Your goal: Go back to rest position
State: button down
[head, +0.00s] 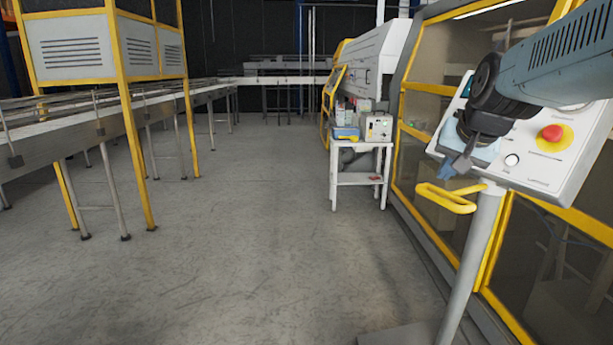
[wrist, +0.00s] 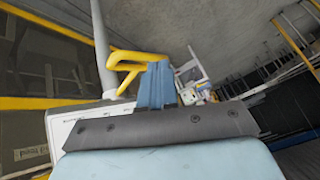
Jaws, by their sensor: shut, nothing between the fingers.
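My gripper (head: 447,171) is at the right in the head view, in front of the left part of a control panel (head: 540,165). Its blue fingers point down and left and are together, with nothing between them. They also show in the middle of the wrist view (wrist: 155,84). The panel is white, tilted, with a red emergency button (head: 551,133) on a yellow disc. My gripper and arm hide the panel's upper left part. I cannot tell whether my gripper touches the panel.
A yellow handle (head: 446,198) sits just below my gripper, by the panel's grey post (head: 470,265). The yellow-framed machine (head: 425,150) stands behind. A small white table (head: 361,148) with boxes stands farther back. Conveyors (head: 60,125) run along the left. The middle floor (head: 240,220) is clear.

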jog(key=s+a+f+n+g, duration=0.1)
jog(key=s+a+f+n, duration=0.1)
jog(key=s, duration=0.5)
jog(key=s+a+f+n, duration=0.2)
jog(key=s+f+n, duration=0.1)
jog(key=s, duration=0.5)
jog(key=shift+a+f+g, duration=0.25)
jog(key=shift+f+g, duration=0.15)
jog(key=shift+f, duration=0.1)
